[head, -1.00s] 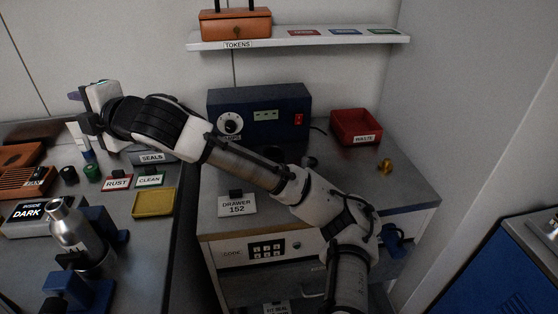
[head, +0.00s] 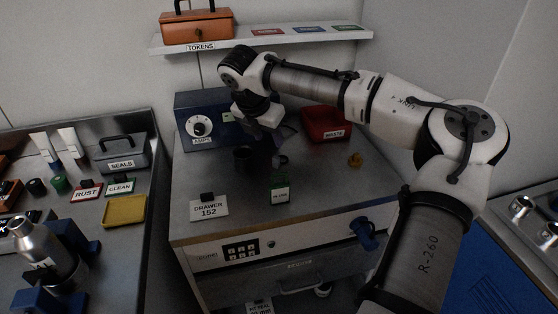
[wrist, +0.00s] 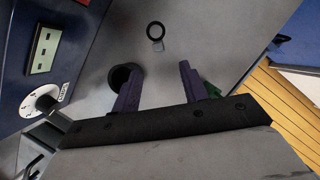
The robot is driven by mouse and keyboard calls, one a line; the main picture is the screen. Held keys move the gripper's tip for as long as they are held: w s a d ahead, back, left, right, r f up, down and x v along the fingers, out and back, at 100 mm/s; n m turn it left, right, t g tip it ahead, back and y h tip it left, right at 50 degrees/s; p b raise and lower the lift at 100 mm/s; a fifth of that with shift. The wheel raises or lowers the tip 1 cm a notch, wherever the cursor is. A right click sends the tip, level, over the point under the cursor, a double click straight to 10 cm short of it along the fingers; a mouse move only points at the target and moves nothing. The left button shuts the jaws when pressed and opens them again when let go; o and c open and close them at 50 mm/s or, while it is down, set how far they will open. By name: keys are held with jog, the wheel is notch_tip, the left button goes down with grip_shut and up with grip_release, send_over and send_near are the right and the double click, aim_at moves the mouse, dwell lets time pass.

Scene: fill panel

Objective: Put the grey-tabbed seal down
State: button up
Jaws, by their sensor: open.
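The seal (wrist: 155,31) is a thin black ring with a small grey tab. In the wrist view it lies on the grey worktop (wrist: 205,35), beyond my fingertips and apart from them. My gripper (wrist: 158,72) is open, with nothing between its purple fingers. In the head view my gripper (head: 277,137) is low over the worktop, in front of the blue instrument box. A small dark round shape (head: 281,161) shows below it, but I cannot tell there whether it is the seal.
A black cup (head: 246,159) stands left of my gripper; it also shows beside the left finger (wrist: 121,75). A green-framed label (head: 280,190) stands in front. The blue gauge box (head: 199,120) is behind; the red waste bin (head: 326,124) is at right.

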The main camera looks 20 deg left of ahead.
send_over(276, 157)
jog(key=s, duration=0.3)
jog(key=f, duration=0.4)
jog(key=shift+w+a+f+p, duration=0.1)
jog(key=shift+w+f+p, duration=0.1)
jog(key=shift+f+p, duration=0.15)
jog(key=shift+a+p+x, duration=0.1)
jog(key=shift+p+x, duration=0.3)
jog(key=shift+x, duration=1)
jog(key=shift+a+p+x, duration=0.15)
jog(key=shift+p+x, duration=0.25)
jog(key=shift+x, duration=0.95)
jog(key=shift+w+d, duration=0.15)
jog(key=shift+c, duration=0.4)
grip_shut()
